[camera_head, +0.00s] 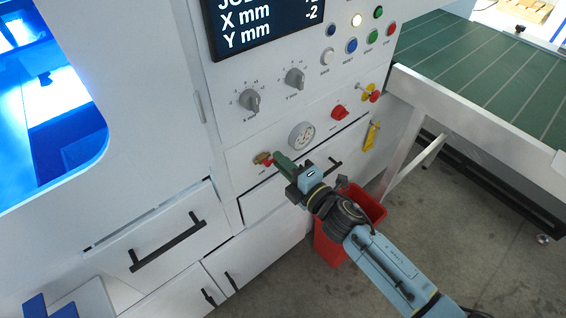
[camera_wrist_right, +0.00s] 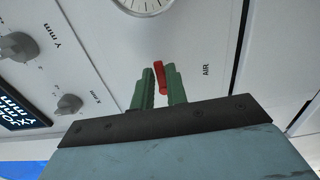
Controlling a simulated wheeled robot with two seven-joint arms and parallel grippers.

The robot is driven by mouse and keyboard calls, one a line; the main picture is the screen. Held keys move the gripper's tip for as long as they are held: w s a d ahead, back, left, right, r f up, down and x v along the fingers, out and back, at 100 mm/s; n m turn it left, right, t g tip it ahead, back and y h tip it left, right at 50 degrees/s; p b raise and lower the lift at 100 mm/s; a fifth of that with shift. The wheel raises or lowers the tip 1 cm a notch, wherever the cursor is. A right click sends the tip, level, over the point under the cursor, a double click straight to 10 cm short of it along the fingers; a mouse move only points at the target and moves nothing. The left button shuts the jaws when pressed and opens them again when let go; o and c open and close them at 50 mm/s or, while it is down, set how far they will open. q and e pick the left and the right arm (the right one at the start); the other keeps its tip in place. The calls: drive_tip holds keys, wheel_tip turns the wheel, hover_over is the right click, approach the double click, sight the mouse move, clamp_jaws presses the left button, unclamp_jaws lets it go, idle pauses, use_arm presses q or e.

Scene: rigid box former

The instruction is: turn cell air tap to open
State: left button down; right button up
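The air tap is a small brass valve with a red handle (camera_head: 267,161) on the white front panel, left of the round gauge. In the right wrist view the red handle (camera_wrist_right: 161,78) stands beside the printed word AIR. My right gripper (camera_head: 279,160) reaches it from the right. In the wrist view its two green fingers (camera_wrist_right: 160,88) are slightly apart, with the handle in line with the gap at their tips. Whether they press on it I cannot tell. In the head view the fingers partly hide the tap. My left gripper is not in view.
A round gauge (camera_head: 302,136), a red knob (camera_head: 339,112) and two grey dials (camera_head: 249,101) sit on the panel nearby. Drawers with black handles (camera_head: 168,242) are below. A red bin (camera_head: 330,247) stands under my right arm. A green conveyor (camera_head: 480,62) is at the right.

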drive_tip(key=o, duration=0.3)
drive_tip(key=v, duration=1.3)
drive_tip(key=shift+s, duration=0.2)
